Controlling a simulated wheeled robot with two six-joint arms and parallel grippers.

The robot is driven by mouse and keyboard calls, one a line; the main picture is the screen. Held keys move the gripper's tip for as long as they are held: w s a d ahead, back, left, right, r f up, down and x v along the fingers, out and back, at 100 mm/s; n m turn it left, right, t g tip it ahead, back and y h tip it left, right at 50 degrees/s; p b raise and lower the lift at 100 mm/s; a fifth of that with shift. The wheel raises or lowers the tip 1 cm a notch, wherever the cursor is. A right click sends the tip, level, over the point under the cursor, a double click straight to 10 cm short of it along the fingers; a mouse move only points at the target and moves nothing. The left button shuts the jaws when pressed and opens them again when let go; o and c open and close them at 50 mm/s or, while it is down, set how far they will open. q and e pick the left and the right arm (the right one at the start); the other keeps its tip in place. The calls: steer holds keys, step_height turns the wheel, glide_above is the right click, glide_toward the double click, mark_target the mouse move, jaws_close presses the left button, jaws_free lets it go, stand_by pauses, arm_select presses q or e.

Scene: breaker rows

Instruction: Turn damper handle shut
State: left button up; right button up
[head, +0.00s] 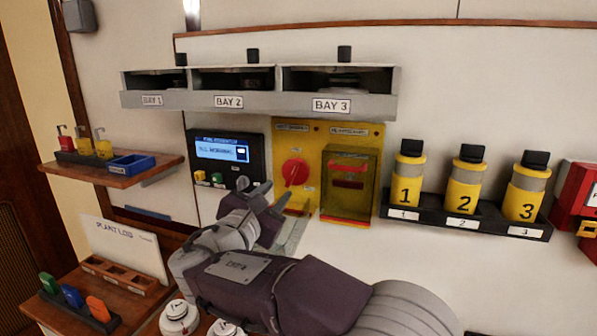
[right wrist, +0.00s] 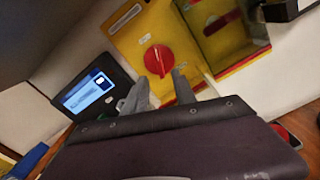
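A red rotary handle (head: 295,172) sits on the left yellow wall panel (head: 309,138); the small label above it is too small to read. Its raised grip looks close to upright, tilted slightly. My right gripper (head: 256,189) is to the left of and below the handle in the head view, its two fingers apart. In the right wrist view the red handle (right wrist: 157,60) lies just beyond the parted fingertips (right wrist: 160,84), with nothing between them. Contact with the handle does not show. My left gripper is not in view.
A covered yellow box (head: 351,184) with a red bar adjoins the handle's panel on the right. A black screen unit (head: 226,158) with buttons is on the left. Yellow numbered bottles (head: 465,180) stand on a right shelf. The bay shelf (head: 260,103) juts out above.

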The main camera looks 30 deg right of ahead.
mark_target(291, 176)
steer(key=shift+w+d, duration=0.1)
steer(key=shift+d, duration=0.05)
steer(key=shift+r, duration=0.1)
steer(key=p+x, duration=0.1)
steer(key=x, duration=0.7)
steer(key=shift+r, duration=0.1)
steer(key=shift+w, duration=0.1)
jaws_close()
